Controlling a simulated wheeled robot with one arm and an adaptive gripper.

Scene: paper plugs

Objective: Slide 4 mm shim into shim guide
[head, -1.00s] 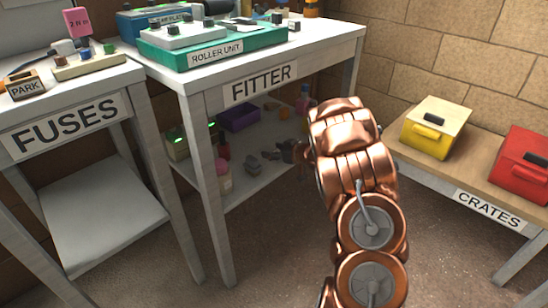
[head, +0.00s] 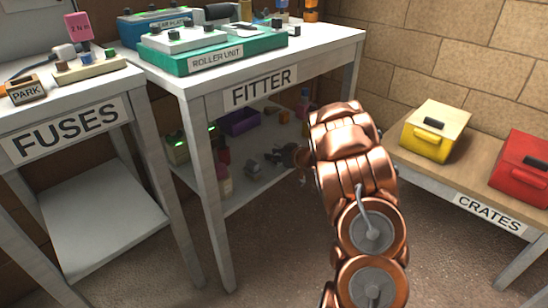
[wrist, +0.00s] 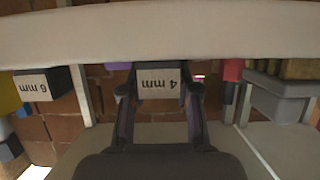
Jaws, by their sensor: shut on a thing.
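The 4 mm shim (wrist: 160,82) is a dark block with a pale label, read upside down in the wrist view. My gripper (wrist: 160,92) is shut on it, with one dark finger on each side. In the head view my gripper (head: 289,155) is at the lower shelf of the fitter table, partly hidden by my copper arm; the held shim cannot be made out there. A 6 mm block (wrist: 38,86) is to the left in the wrist view. I cannot pick out the shim guide with certainty.
The fitter table (head: 330,48) bears the green roller unit (head: 185,62). Its lower shelf (head: 245,195) holds a purple bin (head: 238,122) and small items. The fuses table (head: 110,80) stands left. The crates bench (head: 470,165) on the right bears yellow and red crates.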

